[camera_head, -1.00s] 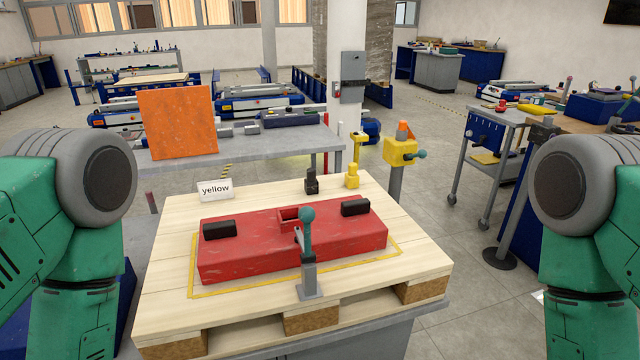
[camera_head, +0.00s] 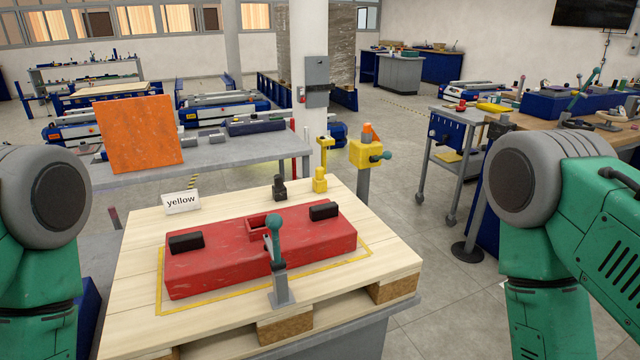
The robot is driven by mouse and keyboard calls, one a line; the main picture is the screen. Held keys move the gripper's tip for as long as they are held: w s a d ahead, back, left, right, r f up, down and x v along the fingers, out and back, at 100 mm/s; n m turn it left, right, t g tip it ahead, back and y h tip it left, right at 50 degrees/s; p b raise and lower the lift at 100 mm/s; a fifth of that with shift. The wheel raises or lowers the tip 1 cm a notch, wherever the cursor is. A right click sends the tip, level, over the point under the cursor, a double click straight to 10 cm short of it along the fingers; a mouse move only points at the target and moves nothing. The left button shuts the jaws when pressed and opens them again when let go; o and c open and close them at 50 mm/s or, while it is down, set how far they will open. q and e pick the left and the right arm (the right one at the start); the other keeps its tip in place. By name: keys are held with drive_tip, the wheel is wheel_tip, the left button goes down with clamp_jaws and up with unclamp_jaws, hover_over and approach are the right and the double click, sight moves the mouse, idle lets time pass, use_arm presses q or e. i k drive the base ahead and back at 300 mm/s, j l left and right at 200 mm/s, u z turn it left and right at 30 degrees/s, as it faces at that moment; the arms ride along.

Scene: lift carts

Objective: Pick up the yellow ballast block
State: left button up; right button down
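A small yellow block with a knob-like top (camera_head: 320,180) stands upright at the back right of the wooden pallet (camera_head: 140,325). A similar black block (camera_head: 279,188) stands just left of it. A white card reading "yellow" (camera_head: 181,202) stands at the pallet's back left. A red box-like body (camera_head: 230,277) with two black handles and a small open recess lies inside a yellow outline on the pallet. Only my green and grey arm links show at the left and right edges. Neither gripper is in view.
A lever with a teal knob (camera_head: 274,230) stands on a grey bracket at the pallet's front. A yellow post head (camera_head: 366,152) with a teal-knobbed handle stands behind right. A grey table (camera_head: 220,155) with an orange panel (camera_head: 140,134) is behind. A grey cart (camera_head: 459,135) stands at right.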

sight(319, 184)
drive_tip(key=i+l+z, duration=0.25)
drive_tip(key=l+z, duration=0.2)
drive_tip(key=i+l+z, duration=0.3)
drive_tip(key=z, duration=0.15)
drive_tip(key=i+l+z, duration=0.3)
drive_tip(key=z, duration=0.15)
drive_tip(key=i+l+z, duration=0.2)
drive_tip(key=i+z, duration=0.5)
drive_tip(key=i, duration=0.2)
drive_tip(key=i+j+u, duration=0.1)
drive_tip(key=i+u, duration=0.6)
drive_tip(key=u, duration=0.15)
drive_tip(key=i+l+u, duration=0.2)
drive_tip(key=i+u, duration=0.25)
drive_tip(key=k, duration=0.1)
